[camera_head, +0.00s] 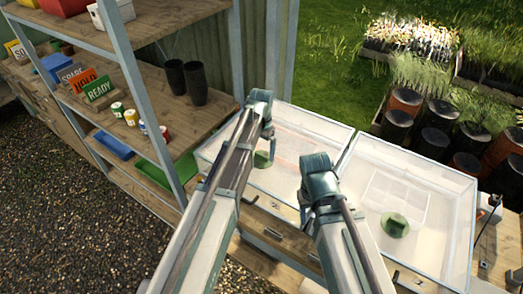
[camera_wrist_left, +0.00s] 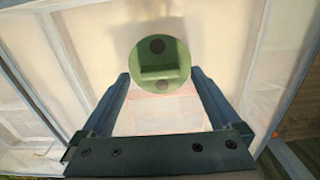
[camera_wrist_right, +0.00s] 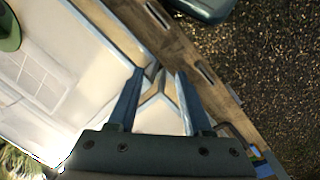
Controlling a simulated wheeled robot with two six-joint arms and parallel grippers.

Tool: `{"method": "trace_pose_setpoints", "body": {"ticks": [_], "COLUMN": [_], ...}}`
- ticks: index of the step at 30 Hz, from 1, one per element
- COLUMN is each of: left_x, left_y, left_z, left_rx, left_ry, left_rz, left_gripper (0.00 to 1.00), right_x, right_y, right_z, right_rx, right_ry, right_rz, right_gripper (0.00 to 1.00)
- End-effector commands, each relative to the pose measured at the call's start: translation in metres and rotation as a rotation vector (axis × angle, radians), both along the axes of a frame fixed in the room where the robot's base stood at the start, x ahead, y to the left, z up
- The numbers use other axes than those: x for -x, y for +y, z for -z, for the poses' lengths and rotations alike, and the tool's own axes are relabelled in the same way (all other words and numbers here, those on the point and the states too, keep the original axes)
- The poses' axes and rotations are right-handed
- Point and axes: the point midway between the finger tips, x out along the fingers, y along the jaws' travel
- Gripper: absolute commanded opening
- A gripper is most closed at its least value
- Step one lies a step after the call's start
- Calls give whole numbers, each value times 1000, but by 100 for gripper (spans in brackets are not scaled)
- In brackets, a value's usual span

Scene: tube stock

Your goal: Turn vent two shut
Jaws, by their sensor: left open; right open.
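A round green vent (camera_head: 262,160) sits on the left translucent white lid (camera_head: 318,131). In the left wrist view the vent (camera_wrist_left: 172,57) shows a raised bar and two dark round spots. A second green vent (camera_head: 395,225) sits on the right lid (camera_head: 452,190); no number is readable on either. My left gripper (camera_head: 266,132) is open and empty above the left vent, which shows just beyond and between its fingertips. My right gripper (camera_head: 308,205) is open and empty near the right lid's front edge; the right vent (camera_wrist_right: 8,30) is at the upper left of its wrist view.
A wooden shelf unit (camera_head: 150,110) stands at the left with signs, small cans and two black pots (camera_head: 186,82). A green tray (camera_head: 160,172) lies on its lower shelf. Several dark and orange pots (camera_head: 436,125) stand behind the right lid. Gravel (camera_head: 80,220) covers the ground.

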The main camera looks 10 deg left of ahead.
Motion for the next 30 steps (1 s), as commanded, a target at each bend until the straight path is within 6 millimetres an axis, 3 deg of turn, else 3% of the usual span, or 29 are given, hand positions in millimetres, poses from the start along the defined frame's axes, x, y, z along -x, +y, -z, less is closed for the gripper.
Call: {"method": "trace_pose_setpoints", "body": {"ticks": [1,21,30], "left_x": [0,0,0], "left_y": [0,0,0], "left_z": [-12,-110,-123], "left_rx": [0,0,0], "left_ry": [0,0,0], "left_rz": [0,1,1], "left_gripper": [98,98,98], "right_x": [0,0,1], "right_y": [0,0,0], "right_z": [-12,-110,-123], "right_rx": [0,-2,-2], "right_ry": [0,1,2], "right_rz": [0,12,10], "right_gripper": [50,50,50]}}
